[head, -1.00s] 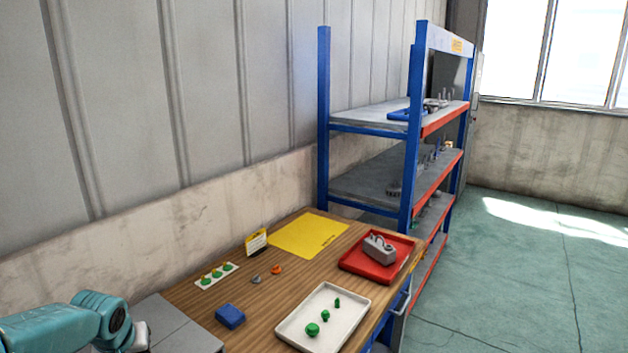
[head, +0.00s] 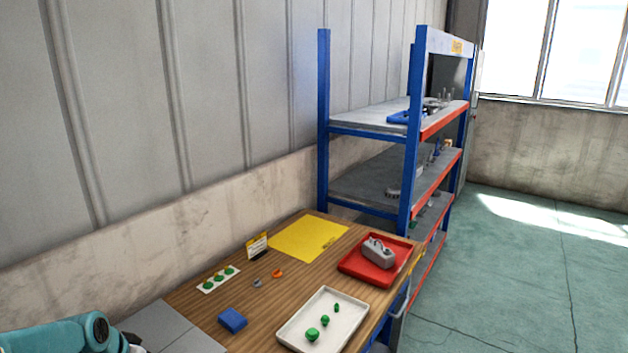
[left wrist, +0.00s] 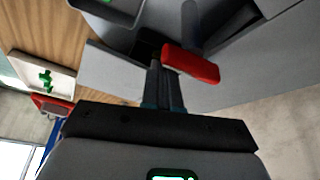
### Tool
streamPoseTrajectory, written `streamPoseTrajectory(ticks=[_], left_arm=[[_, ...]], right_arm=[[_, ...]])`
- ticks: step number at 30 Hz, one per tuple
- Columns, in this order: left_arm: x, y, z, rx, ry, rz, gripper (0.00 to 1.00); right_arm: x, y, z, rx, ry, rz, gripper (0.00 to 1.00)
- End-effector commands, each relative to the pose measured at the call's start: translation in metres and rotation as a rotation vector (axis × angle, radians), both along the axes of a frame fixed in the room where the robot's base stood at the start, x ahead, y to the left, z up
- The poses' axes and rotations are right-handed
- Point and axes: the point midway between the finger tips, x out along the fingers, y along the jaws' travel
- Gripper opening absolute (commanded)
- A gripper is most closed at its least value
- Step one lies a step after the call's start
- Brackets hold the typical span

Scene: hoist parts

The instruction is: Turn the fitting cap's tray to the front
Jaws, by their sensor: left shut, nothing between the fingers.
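In the left wrist view my left gripper (left wrist: 165,88) is shut and empty, its fingers close together beside a red bar-like handle (left wrist: 191,64). I cannot tell whether they touch. The handle joins a grey post on a grey structure (left wrist: 115,72) with flat panels and dark gaps. In the head view only my left arm shows at the lower left, and the gripper is out of frame.
On the wooden table (head: 290,285) are a white tray (head: 345,330) with green parts, a red tray (head: 348,266) with a grey part, a blue block (head: 232,320) and a yellow mat (head: 308,238). A blue shelf rack (head: 323,120) stands behind.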

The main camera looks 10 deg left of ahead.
Motion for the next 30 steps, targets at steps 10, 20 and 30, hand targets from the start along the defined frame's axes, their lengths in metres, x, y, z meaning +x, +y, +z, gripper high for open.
streamPoseTrajectory(ticks=[10, 20, 30], left_arm=[[0.002, -0.004, -0.002, 0.000, 0.003, -0.095, 0.00], [0.005, -0.004, 0.017, 0.001, -0.001, -0.092, 0.00], [0.005, -0.004, 0.055, 0.002, -0.001, -0.093, 0.00]], right_arm=[[0.000, 0.000, -0.004, 0.000, 0.000, 0.000, 0.43], [0.000, 0.000, 0.007, 0.000, 0.000, 0.000, 0.43], [0.000, 0.000, 0.029, 0.000, 0.000, 0.000, 0.43]])
